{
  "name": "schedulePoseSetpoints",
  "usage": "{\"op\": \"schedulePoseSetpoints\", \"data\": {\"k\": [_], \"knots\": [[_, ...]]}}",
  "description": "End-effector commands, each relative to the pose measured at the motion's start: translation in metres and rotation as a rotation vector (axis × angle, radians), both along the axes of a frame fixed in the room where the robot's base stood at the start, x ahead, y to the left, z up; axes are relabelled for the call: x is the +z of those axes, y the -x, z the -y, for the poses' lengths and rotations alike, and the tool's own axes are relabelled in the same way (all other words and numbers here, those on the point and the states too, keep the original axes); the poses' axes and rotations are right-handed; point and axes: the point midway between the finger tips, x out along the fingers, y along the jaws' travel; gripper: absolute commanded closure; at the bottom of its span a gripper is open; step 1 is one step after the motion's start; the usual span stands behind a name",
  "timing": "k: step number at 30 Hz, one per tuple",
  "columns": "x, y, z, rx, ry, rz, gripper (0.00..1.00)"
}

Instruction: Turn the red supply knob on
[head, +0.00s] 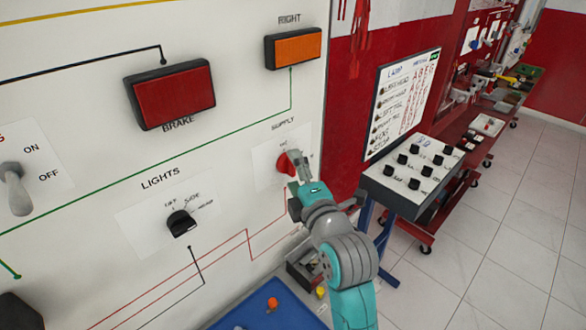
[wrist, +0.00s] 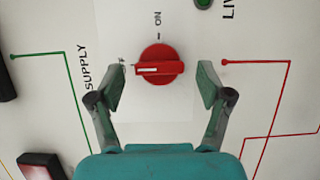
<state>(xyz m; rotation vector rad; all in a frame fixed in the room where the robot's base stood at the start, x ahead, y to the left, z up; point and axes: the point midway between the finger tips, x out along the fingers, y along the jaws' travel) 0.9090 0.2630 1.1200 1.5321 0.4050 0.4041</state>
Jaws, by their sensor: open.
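The red supply knob (head: 284,164) is on the white panel under the word SUPPLY in the head view. In the wrist view the round red knob (wrist: 159,65) has a raised grip bar with a white mark, and the bar points at the small marking on its left, toward the SUPPLY label. The word ON is printed above the knob in that view. My gripper (head: 294,166) is at the panel in front of the knob. In the wrist view my gripper (wrist: 161,88) is open, with one finger on each side of the knob and a gap on both sides.
The black lights knob (head: 181,223) is left of my arm on the same panel. A red brake lamp (head: 172,94) and an orange right lamp (head: 293,48) are above. A grey switch box (head: 415,170) stands to the right. A blue tray (head: 250,316) lies below.

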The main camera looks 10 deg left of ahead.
Motion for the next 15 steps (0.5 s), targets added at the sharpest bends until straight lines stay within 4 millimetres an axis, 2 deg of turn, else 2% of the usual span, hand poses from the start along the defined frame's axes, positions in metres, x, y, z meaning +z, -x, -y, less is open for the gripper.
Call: {"op": "schedulePoseSetpoints", "data": {"k": [6, 14, 15], "knots": [[0.0000, -0.0114, -0.0066, 0.000, 0.000, 0.000, 0.22], [0.0000, -0.0121, -0.0068, 0.000, 0.000, 0.000, 0.22], [0.0000, -0.0121, -0.0068, 0.000, 0.000, 0.000, 0.29]]}}
